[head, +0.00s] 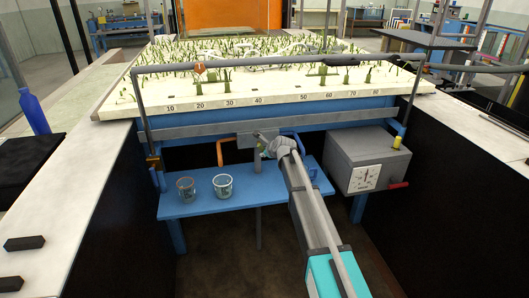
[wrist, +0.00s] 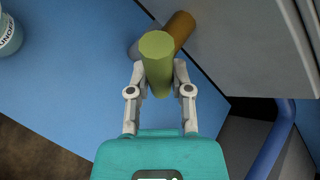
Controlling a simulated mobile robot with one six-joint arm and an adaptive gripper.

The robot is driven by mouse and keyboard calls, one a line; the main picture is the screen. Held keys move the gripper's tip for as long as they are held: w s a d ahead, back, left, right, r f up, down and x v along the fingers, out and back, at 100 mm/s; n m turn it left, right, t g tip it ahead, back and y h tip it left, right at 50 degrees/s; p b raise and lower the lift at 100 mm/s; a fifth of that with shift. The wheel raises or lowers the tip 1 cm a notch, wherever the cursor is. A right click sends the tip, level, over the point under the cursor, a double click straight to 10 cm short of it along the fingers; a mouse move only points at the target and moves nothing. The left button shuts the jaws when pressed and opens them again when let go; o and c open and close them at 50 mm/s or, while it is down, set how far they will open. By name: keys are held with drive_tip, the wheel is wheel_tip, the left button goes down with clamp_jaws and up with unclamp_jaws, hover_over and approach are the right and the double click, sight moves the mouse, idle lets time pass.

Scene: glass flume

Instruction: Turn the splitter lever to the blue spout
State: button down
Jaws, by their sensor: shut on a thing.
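In the wrist view, my gripper (wrist: 159,82) is closed around a yellow-green cylindrical grip (wrist: 157,50), which looks like the splitter lever's handle. A brown-orange round piece (wrist: 181,27) shows just behind the grip. In the head view, my gripper (head: 268,146) is at the front of the grey splitter box (head: 246,141), and it hides most of the lever. The orange spout (head: 220,152) is left of the box. The blue spout (head: 298,141) is to its right, partly behind my arm; a blue tube (wrist: 268,145) also shows at right in the wrist view.
Two glass beakers, one with an orange rim (head: 186,189) and one clear (head: 222,186), stand on the blue shelf (head: 250,205). A grey box with a dial (head: 366,160) and red handle is at right. A long planted flume bed (head: 250,75) lies behind.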

drive_tip(key=c, duration=0.5)
unclamp_jaws()
drive_tip(key=shift+c, duration=0.2)
drive_tip(key=shift+f, duration=0.15)
